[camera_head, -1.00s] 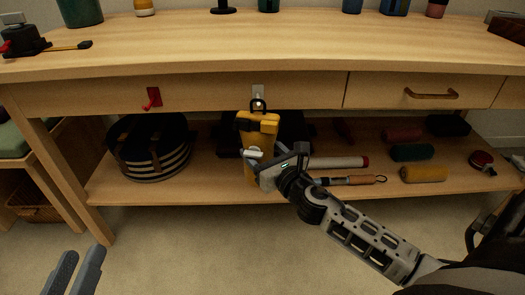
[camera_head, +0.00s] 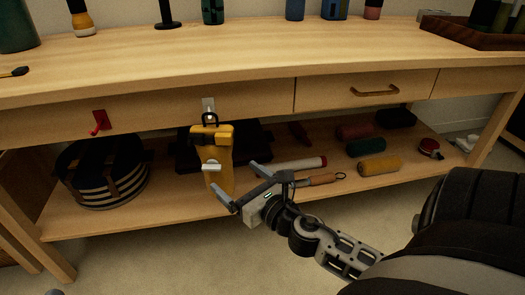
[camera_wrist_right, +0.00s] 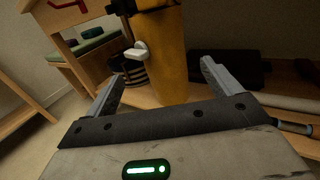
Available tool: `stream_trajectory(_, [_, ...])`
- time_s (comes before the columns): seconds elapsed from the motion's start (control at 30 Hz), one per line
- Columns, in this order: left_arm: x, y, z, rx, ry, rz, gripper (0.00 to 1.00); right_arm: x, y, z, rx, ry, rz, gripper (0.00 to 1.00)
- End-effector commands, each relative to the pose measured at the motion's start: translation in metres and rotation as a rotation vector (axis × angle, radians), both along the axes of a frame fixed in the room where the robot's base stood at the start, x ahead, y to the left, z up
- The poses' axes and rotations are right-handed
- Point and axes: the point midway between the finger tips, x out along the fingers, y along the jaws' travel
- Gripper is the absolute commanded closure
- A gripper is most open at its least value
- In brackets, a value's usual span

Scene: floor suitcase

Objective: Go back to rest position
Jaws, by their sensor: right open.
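My right gripper (camera_head: 241,183) is open and empty, in front of the lower shelf. A yellow bag-like item (camera_head: 214,150) with a pale toggle hangs from a hook (camera_head: 209,108) on the bench front, just beyond my right gripper. In the right wrist view the yellow item (camera_wrist_right: 168,60) stands beyond and between the spread fingers (camera_wrist_right: 160,88), with nothing clamped. Of my left gripper only a small grey tip (camera_head: 54,292) shows at the bottom left edge, so its jaws cannot be judged.
The wooden bench (camera_head: 250,55) overhangs a shelf with a striped round bag (camera_head: 105,172), a white roll (camera_head: 300,164) and coloured rolls (camera_head: 378,164). A red hook (camera_head: 100,122) sticks out at the left. The floor in front (camera_head: 165,260) is clear.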

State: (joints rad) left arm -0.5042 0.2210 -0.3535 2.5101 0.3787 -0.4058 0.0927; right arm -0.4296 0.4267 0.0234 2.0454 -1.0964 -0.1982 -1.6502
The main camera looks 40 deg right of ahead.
Motion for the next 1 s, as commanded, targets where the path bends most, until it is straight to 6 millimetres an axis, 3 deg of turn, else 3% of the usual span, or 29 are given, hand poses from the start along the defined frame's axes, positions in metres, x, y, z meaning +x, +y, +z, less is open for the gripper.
stream_trajectory(0.13, [0.003,0.003,0.0,0.012,-0.05,0.018,0.64,-0.037,0.0,-0.003,0.001,0.003,-0.004,0.1])
stream_trajectory(0.2, [0.01,0.002,0.017,0.034,-0.161,0.019,0.64,-0.051,0.001,-0.004,0.003,0.002,-0.004,0.1])
stream_trajectory(0.33, [0.013,0.004,0.029,0.063,-0.269,0.032,0.64,-0.07,0.001,-0.003,0.002,0.0,-0.003,0.1])
stream_trajectory(0.5, [0.014,0.005,0.04,0.083,-0.346,0.043,0.64,-0.081,0.002,-0.001,-0.001,-0.002,-0.001,0.1])
stream_trajectory(0.77, [0.014,0.005,0.042,0.085,-0.356,0.044,0.64,-0.083,0.002,0.001,0.003,-0.003,0.0,0.1])
stream_trajectory(0.87, [0.014,0.005,0.042,0.084,-0.355,0.044,0.64,-0.079,0.01,0.007,0.117,-0.022,0.015,0.1])
stream_trajectory(0.97, [0.014,0.005,0.042,0.085,-0.355,0.044,0.64,-0.069,0.033,0.022,0.466,-0.061,0.063,0.1])
stream_trajectory(1.0, [0.014,0.005,0.042,0.085,-0.354,0.044,0.64,-0.064,0.047,0.031,0.671,-0.074,0.097,0.1])
